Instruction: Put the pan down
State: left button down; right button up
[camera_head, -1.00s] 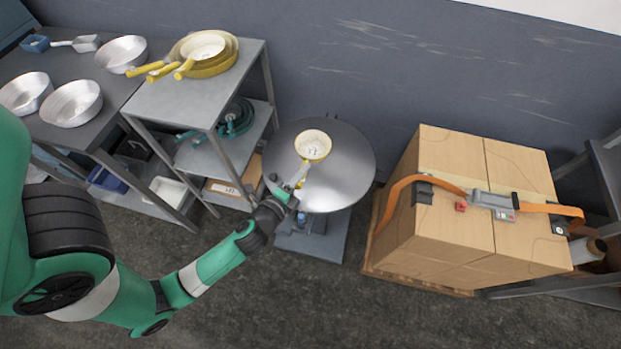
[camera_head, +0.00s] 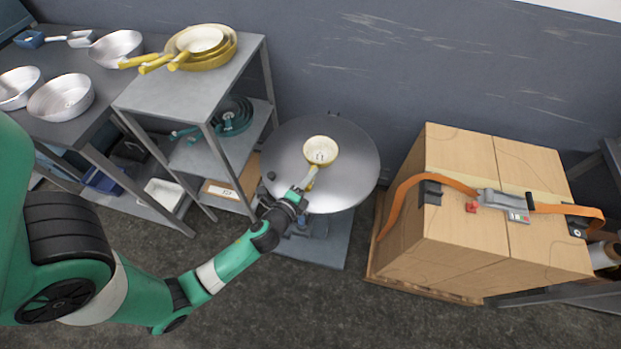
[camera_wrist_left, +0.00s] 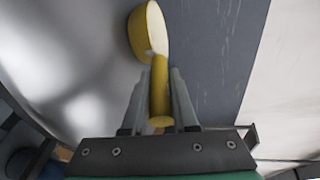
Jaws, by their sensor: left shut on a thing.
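A small yellow pan (camera_head: 320,151) with a cream inside shows over the round metal table (camera_head: 352,186) in the head view. Small dark items show inside the pan. My left gripper (camera_head: 306,184) is shut on the pan's yellow handle. In the left wrist view the pan (camera_wrist_left: 146,32) is at the top and its handle runs down between the two fingers of my left gripper (camera_wrist_left: 160,95). I cannot tell whether the pan's base touches the table. My right gripper is not in view.
A grey shelf (camera_head: 165,92) left of the table bears stacked yellow pans (camera_head: 204,48). Silver pans (camera_head: 62,97) stand on a bench further left. Strapped cardboard boxes (camera_head: 455,225) on a pallet stand to the right. The tabletop around the pan is clear.

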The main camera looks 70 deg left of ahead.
pick_arm(q)
jog(key=c, duration=0.7)
grip_release()
jog(key=shift+f, duration=0.1)
jog(key=shift+s+d+r+p, duration=0.1)
jog(key=shift+s+r+p, duration=0.1)
jog(key=shift+r+p, duration=0.1)
jog(key=shift+v, duration=5.85)
